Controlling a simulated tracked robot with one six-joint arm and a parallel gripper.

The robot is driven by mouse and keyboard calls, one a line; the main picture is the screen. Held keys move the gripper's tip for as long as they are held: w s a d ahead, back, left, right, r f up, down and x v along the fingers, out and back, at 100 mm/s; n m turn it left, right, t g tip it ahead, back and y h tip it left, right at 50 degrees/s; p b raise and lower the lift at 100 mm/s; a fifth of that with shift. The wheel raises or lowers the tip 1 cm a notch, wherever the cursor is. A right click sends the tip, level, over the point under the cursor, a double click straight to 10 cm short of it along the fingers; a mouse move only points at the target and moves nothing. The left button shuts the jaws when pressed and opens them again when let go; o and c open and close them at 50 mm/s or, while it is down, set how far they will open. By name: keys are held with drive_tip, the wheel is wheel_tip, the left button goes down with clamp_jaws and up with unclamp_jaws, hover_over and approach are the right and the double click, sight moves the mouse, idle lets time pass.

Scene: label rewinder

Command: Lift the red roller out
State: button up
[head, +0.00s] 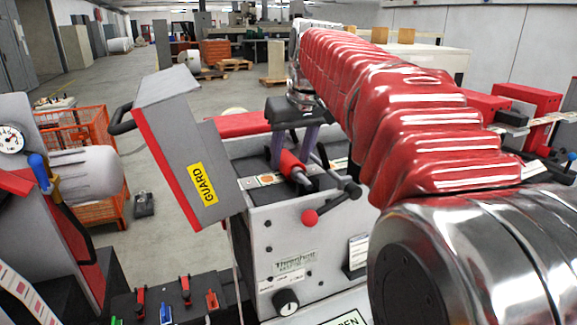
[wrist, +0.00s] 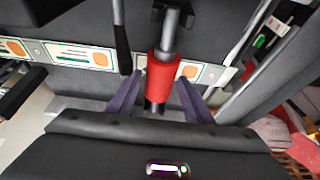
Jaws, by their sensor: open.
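The red roller (wrist: 163,78) sits on a grey metal shaft in the machine, between my two purple fingers in the wrist view. It also shows in the head view (head: 292,165), partly hidden by a finger. My gripper (wrist: 160,76) is open, with one finger on each side of the roller. A gap shows on both sides in the wrist view. In the head view my gripper (head: 289,160) points down at the roller from above. I cannot tell how deep the fingertips reach beside it.
A grey guard (head: 185,145) with a yellow label stands tilted at left. A printed label web (wrist: 75,55) runs past the roller. A dark rod (wrist: 120,45) stands close left of the fingers.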

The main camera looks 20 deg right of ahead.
sight(290, 156)
drive_tip(key=shift+x, duration=0.75)
drive_tip(key=shift+c, duration=0.5)
drive_tip(key=c, duration=1)
drive_tip(key=shift+r, duration=0.2)
drive_tip(key=shift+r, duration=4.85)
